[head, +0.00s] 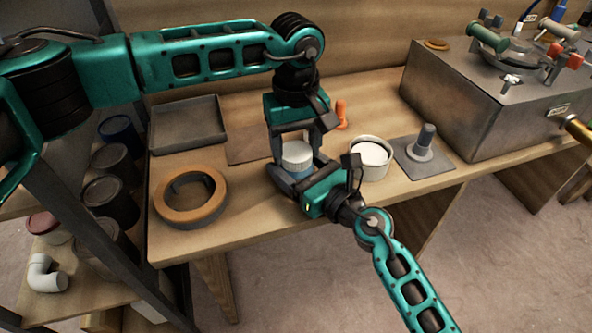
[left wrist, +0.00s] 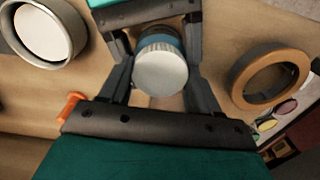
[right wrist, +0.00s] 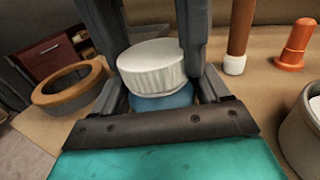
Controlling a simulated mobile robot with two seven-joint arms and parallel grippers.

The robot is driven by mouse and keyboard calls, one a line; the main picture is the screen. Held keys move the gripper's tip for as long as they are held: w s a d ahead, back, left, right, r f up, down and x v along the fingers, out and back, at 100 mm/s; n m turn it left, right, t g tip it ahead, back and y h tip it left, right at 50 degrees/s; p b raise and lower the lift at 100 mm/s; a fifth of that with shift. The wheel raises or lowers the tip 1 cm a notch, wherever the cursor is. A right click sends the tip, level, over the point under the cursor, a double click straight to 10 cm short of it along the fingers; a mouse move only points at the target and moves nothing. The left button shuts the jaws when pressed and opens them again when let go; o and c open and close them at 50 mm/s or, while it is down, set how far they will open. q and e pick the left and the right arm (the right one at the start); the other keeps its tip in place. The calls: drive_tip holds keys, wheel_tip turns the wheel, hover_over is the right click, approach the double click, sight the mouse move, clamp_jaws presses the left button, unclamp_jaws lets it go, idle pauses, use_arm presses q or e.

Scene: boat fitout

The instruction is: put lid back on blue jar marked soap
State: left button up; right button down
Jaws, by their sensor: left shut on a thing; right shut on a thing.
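The blue jar (head: 299,173) stands upright on the bench, mostly hidden by my grippers; no soap marking is readable. The white ribbed lid (head: 296,153) is at the jar's top, its rim over the blue body in the right wrist view (right wrist: 152,68). I cannot tell whether it is fully seated. My left gripper (head: 297,150) comes down from above and is shut on the lid, one finger on each side. My right gripper (head: 310,183) comes in low from the front and is shut on the jar's blue body (right wrist: 168,97).
A grey-white pot (head: 371,158) with pale contents stands close to the right. Beyond it is a grey plate with a knobbed piece (head: 423,142). An orange piece (head: 341,115) stands behind. A brown ring (head: 190,196) and grey tray (head: 187,124) lie left.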

use_arm(q)
drive_tip(key=m, duration=0.4)
drive_tip(key=o, duration=1.2)
drive_tip(key=shift+r, duration=2.25)
drive_tip(key=shift+c, duration=0.6)
